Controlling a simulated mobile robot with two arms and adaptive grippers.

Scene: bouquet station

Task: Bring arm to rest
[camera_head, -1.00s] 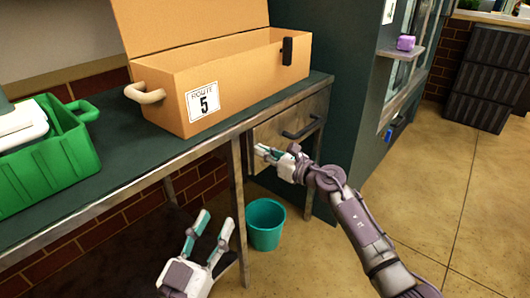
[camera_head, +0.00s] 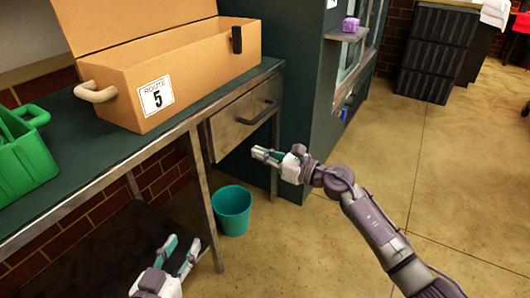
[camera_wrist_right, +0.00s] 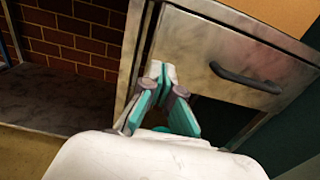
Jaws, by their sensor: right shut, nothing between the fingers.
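My right gripper (camera_head: 264,155) is in front of the workbench's drawer side, a little below the metal drawer (camera_head: 240,122). In the right wrist view the right gripper (camera_wrist_right: 160,70) is shut with nothing between its fingertips, and the drawer front (camera_wrist_right: 215,60) with its dark handle (camera_wrist_right: 245,78) is behind it. I cannot tell from the pictures whether it touches the drawer. My left gripper (camera_head: 182,252) is low at the bottom left, in front of the bench's underside. Its two fingers are spread apart and empty.
An open cardboard box (camera_head: 190,75) marked Route 5 and a green crate (camera_head: 25,160) stand on the bench (camera_head: 95,150). A teal bucket (camera_head: 232,210) is on the floor below the drawer. A dark green cabinet (camera_head: 300,100) stands behind. The floor at right (camera_head: 450,180) is clear.

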